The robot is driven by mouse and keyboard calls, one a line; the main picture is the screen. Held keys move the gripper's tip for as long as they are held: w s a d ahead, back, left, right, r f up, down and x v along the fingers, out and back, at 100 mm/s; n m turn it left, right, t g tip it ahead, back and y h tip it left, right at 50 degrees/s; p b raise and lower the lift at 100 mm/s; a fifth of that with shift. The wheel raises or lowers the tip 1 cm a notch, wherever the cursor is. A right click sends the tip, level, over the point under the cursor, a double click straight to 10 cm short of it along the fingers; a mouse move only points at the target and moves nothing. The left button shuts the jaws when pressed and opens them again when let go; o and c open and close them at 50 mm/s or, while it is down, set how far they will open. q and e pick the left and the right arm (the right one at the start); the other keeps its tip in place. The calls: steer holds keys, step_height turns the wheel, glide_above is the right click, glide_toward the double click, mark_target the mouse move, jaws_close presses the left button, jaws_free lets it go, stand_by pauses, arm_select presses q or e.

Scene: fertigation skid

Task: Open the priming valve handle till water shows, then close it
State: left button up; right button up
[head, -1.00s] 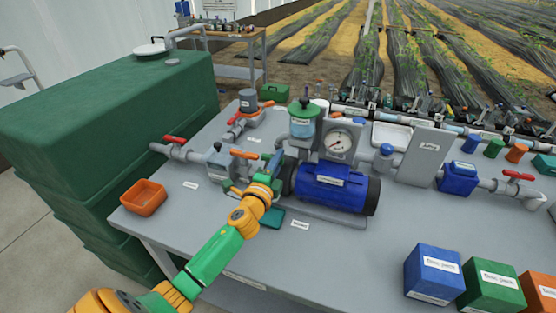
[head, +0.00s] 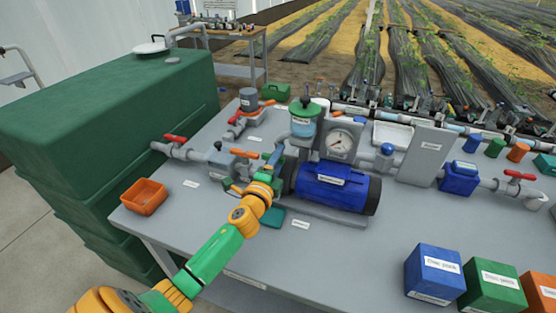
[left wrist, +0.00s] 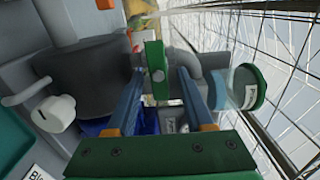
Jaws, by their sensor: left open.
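A green bar-shaped handle (left wrist: 155,72) with a round bolt stands between my left gripper's blue fingers in the left wrist view. My left gripper (left wrist: 161,72) is open, with a gap showing on both sides of the handle; contact cannot be made out. In the head view my left gripper (head: 277,156) is beside the blue pump, and it hides the handle there. The clear bluish bowl (head: 303,128) with a green lid stands just behind it; the bowl also shows at the right in the left wrist view (left wrist: 218,88). Water at an outlet cannot be made out. My right gripper is out of view.
The blue pump (head: 333,187) is close on the right, with a gauge (head: 340,144) behind. An orange valve handle (head: 244,153) and a red one (head: 175,139) lie left. An orange bin (head: 144,196) stands at the table's left edge.

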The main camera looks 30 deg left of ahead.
arm_select(q)
steer(key=v, duration=0.7)
stand_by(0.3)
